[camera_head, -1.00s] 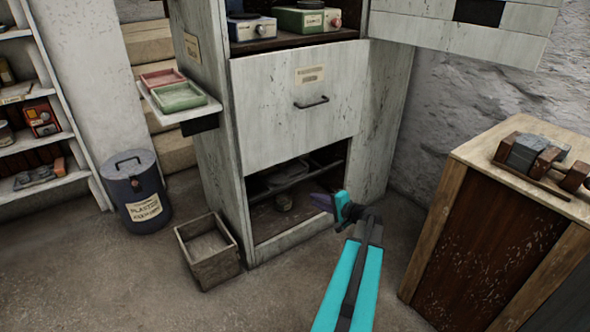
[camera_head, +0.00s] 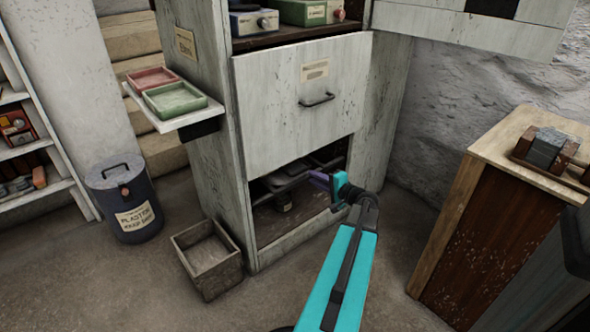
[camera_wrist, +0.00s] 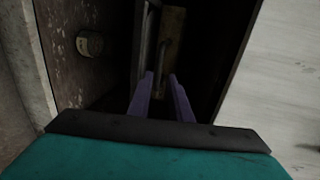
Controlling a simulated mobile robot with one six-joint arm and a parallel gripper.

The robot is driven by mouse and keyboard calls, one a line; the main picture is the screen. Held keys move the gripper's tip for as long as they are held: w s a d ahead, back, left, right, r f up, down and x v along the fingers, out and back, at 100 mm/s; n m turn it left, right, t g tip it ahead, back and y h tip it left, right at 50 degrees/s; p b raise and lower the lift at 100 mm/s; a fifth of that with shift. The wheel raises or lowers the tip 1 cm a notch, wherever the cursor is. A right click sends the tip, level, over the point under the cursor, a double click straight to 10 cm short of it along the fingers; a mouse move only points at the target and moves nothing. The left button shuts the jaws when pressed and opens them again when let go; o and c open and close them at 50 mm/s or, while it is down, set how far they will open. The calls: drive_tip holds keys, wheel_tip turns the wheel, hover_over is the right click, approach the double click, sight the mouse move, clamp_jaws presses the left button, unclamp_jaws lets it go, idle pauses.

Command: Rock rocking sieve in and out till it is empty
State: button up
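In the head view, a dark framed tray that looks like the rocking sieve (camera_head: 292,176) sits inside the low opening of the cabinet. It is in deep shadow, and I cannot see whether anything lies in it. In the wrist view, a brown board with a bar-like handle (camera_wrist: 165,45) shows ahead, just past the fingertips. My gripper (camera_head: 318,178) is at the right part of the opening, beside the tray.
A small round object (camera_wrist: 89,43) lies on the compartment floor. The cabinet's front panel (camera_head: 300,110) hangs above the opening. A wooden box (camera_head: 208,258) stands at front left, with a plaster bin (camera_head: 126,200) farther left. A wooden bench (camera_head: 500,220) stands right.

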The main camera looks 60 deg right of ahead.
drive_tip(key=shift+d, duration=0.2)
drive_tip(key=b+x, duration=0.4)
drive_tip(key=x, duration=0.9)
drive_tip(key=shift+w+d+f, duration=0.1)
drive_tip(key=shift+d+f, duration=0.05)
clamp_jaws()
